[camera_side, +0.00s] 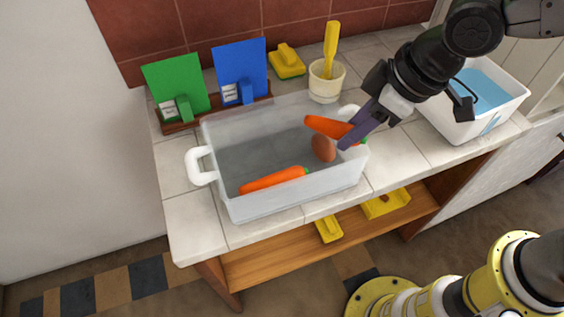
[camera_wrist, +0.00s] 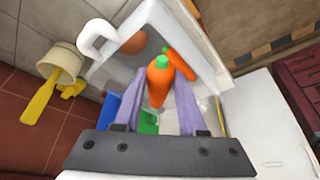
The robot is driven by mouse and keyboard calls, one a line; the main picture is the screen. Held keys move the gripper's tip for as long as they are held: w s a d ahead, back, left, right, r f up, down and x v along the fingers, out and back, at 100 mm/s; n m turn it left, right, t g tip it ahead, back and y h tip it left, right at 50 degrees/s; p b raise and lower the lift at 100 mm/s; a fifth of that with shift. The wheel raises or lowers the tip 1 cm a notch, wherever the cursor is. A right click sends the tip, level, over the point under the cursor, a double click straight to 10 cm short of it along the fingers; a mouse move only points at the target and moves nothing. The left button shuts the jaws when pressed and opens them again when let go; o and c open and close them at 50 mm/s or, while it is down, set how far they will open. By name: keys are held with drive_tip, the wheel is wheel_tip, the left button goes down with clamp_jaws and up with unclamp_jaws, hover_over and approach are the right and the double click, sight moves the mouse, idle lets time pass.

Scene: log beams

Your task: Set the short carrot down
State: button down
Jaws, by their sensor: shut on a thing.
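My gripper (camera_side: 360,129) is shut on an orange carrot (camera_side: 328,126) at the right end of a translucent white tub (camera_side: 217,134). The held carrot points left in the side view, and I cannot tell whether it touches the tub. It also shows between the fingers in the wrist view (camera_wrist: 158,84), green top toward the upper edge. A second carrot (camera_side: 272,180) lies on the tub floor near the front wall; it also shows in the wrist view (camera_wrist: 180,64). A brown, potato-like item (camera_side: 323,149) sits in the tub below the held carrot.
A cup (camera_side: 326,82) with a yellow utensil stands behind the tub. Green (camera_side: 176,86) and blue (camera_side: 240,70) boards stand in a rack at the back. A basin of water (camera_side: 485,92) is at the right. The tub's middle floor is clear.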

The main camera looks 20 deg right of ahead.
drive_tip(key=shift+s+a+f, duration=0.1)
drive_tip(key=shift+a, duration=0.35)
drive_tip(key=w+a+f, duration=0.4)
drive_tip(key=w+a, duration=0.2)
hover_over(268, 159)
drive_tip(key=s+d, duration=0.1)
wheel_tip(268, 159, down, 5)
drive_tip(key=shift+s+f, duration=0.1)
drive_tip(key=shift+f, duration=1.8)
drive_tip(key=shift+f, duration=0.15)
drive_tip(key=shift+c, duration=2.4)
unclamp_jaws()
